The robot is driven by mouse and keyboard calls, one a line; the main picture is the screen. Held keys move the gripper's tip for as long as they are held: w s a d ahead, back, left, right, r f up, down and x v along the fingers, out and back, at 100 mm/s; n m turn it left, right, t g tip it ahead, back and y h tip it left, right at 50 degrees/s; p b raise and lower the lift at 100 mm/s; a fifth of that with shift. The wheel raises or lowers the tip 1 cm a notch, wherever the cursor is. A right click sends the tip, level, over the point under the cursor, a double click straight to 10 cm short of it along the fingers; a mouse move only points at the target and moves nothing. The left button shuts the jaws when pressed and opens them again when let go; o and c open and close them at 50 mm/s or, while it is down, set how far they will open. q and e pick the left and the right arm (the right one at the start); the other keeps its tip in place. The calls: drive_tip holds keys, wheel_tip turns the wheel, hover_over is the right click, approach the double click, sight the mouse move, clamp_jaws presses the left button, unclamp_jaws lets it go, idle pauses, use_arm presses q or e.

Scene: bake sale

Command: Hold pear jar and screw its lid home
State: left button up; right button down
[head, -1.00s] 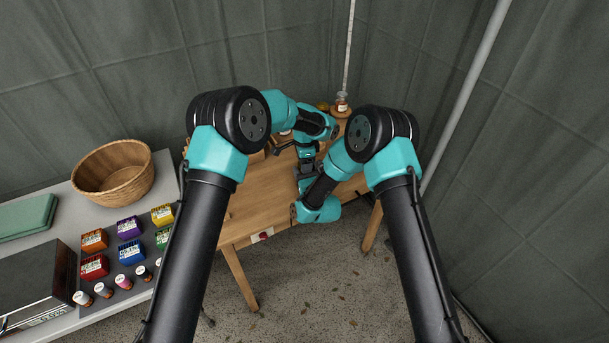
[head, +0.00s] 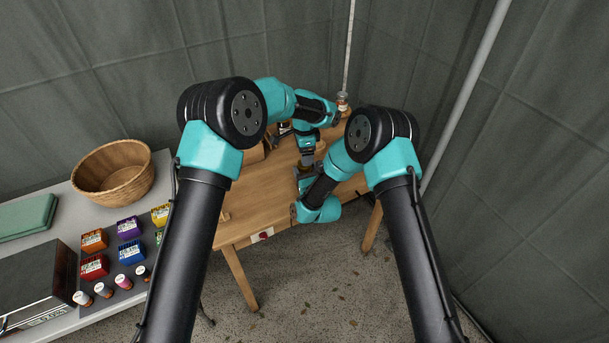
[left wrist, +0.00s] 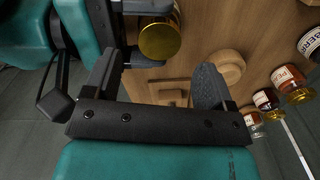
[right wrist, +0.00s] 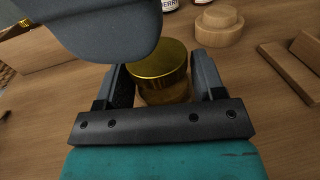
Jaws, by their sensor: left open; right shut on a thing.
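A jar with a shiny gold lid (right wrist: 158,62) stands between the fingers of my right gripper (right wrist: 160,72), which is shut on its body. The lid sits on top of the jar; I cannot tell how tightly. The jar's label is hidden. The gold lid (left wrist: 160,40) also shows in the left wrist view, beyond my left gripper (left wrist: 160,64). My left gripper is open and empty, its fingers apart from the lid. A grey part of it covers the upper left of the right wrist view. In the head view my arms largely hide the jar.
A stepped round wooden piece (right wrist: 220,25) lies on the wooden table (right wrist: 240,75), with wooden blocks (right wrist: 290,68) to its right. Several labelled jars (left wrist: 292,82) stand near the table's edge. A wicker basket (head: 113,172) sits on the side counter at left.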

sight(305, 172)
use_arm(q)
drive_tip(key=shift+c, duration=0.4)
drive_tip(key=shift+r+n, duration=1.5)
drive_tip(key=shift+r, duration=0.25)
drive_tip(key=shift+f, duration=4.05)
drive_tip(key=c, duration=0.9)
drive_tip(key=shift+m, duration=1.6)
drive_tip(key=shift+c, duration=0.2)
